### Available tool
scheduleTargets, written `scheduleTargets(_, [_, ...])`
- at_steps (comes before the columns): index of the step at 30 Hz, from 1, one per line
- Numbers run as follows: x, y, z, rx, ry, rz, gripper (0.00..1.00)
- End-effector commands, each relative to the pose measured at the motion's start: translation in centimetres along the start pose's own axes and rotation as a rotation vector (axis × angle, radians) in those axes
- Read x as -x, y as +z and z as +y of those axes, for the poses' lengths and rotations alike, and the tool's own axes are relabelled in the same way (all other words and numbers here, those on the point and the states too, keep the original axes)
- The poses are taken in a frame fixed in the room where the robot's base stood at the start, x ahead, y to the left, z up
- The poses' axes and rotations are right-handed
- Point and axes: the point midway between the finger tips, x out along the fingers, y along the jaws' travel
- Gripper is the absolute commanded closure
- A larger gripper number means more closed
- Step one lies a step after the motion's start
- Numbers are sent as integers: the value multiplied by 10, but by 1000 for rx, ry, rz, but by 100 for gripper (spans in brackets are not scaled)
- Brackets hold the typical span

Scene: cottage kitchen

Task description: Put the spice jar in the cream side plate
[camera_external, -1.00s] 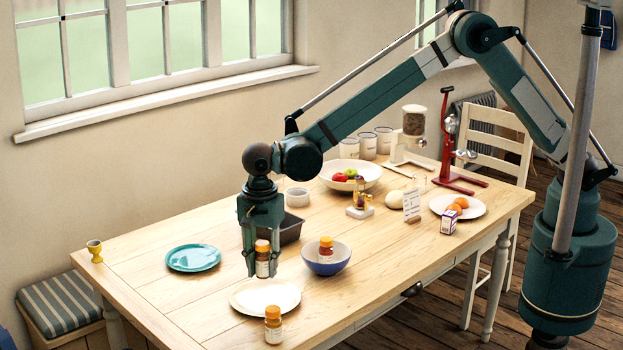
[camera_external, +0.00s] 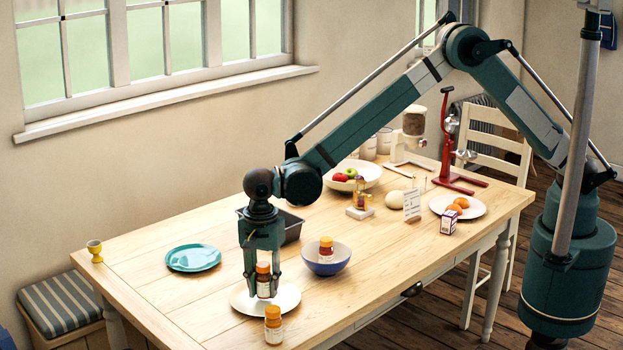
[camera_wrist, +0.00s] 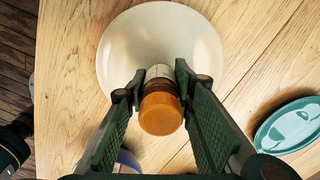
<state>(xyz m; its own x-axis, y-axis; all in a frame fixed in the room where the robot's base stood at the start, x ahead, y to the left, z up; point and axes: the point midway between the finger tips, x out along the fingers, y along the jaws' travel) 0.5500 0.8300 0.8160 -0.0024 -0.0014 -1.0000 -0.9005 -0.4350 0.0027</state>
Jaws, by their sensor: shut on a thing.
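My gripper (camera_external: 263,287) is shut on a spice jar (camera_external: 263,281) with an orange lid and a pale label. The jar is upright, over the middle of the cream side plate (camera_external: 289,303); I cannot tell whether its base touches the plate. In the wrist view the jar's orange lid (camera_wrist: 160,114) shows between the two fingers, with the cream plate (camera_wrist: 125,45) beyond it. A second similar jar (camera_external: 273,325) stands on the table just in front of the plate. A third similar jar (camera_external: 326,247) stands in the blue and white bowl (camera_external: 338,264).
A teal plate (camera_external: 193,258) lies left of the gripper. A dark loaf tin (camera_external: 291,229) sits behind it. A fruit bowl (camera_external: 368,175), a white plate with orange fruit (camera_external: 440,206) and a red stand (camera_external: 446,160) are farther back. The table's left end is mostly clear.

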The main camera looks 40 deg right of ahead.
Motion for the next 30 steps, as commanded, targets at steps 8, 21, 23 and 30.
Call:
scheduleTargets(8, [-11, 0, 0, 0, 0, 0, 89])
scheduleTargets(21, [-14, 0, 0, 0, 0, 0, 62])
scheduleTargets(23, [-14, 0, 0, 0, 0, 0, 60])
scheduleTargets(30, [-14, 0, 0, 0, 0, 0, 60])
